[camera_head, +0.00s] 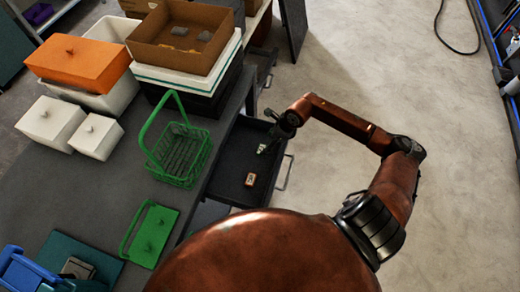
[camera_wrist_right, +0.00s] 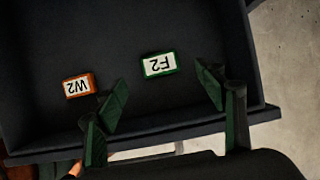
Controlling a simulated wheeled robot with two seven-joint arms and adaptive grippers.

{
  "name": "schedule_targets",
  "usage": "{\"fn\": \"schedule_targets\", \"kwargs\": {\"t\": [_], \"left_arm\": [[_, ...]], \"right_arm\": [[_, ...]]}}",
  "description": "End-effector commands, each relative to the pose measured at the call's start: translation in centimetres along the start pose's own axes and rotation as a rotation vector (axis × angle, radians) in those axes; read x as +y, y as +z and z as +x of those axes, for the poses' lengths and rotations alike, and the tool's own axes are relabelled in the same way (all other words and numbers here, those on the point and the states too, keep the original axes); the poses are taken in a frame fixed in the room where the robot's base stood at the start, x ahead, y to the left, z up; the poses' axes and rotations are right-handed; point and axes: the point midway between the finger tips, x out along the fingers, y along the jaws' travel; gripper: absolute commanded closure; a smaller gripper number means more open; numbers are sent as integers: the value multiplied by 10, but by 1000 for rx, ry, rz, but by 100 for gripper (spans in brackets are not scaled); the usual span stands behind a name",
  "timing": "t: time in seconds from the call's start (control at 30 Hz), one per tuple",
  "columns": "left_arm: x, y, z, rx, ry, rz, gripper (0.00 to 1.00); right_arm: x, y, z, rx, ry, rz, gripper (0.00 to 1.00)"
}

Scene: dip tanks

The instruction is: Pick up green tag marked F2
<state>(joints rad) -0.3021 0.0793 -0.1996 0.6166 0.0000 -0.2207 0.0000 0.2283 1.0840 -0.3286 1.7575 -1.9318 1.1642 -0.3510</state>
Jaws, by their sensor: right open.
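The green-edged tag marked F2 (camera_wrist_right: 159,65) lies flat in the dark open drawer (camera_head: 230,168), its lettering upside down in the right wrist view. My right gripper (camera_wrist_right: 165,88) is open and empty, its two green-padded fingers on either side of the tag's line, with the tag just beyond the fingertips. My left gripper is not in view.
The drawer's front wall and handle (camera_head: 284,172) bound the space on the right. A green wire basket (camera_head: 182,155) and a green lid (camera_head: 154,232) stand on the grey bench. White boxes, an orange-lidded box (camera_head: 78,62) and a cardboard box (camera_head: 185,35) stand behind.

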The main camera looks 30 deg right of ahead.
Motion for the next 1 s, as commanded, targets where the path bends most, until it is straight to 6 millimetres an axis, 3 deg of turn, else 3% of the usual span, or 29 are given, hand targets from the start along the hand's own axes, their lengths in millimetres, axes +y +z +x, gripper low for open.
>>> {"fn": "schedule_targets", "kwargs": {"t": [0.43, 0.7, 1.0], "left_arm": [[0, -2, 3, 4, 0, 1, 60], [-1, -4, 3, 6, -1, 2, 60], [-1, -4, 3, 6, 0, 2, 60]], "right_arm": [[1, -4, 55, -1, 1, 2, 36], [1, -4, 58, -1, 0, 0, 36], [1, -4, 58, -1, 0, 0, 56]]}}
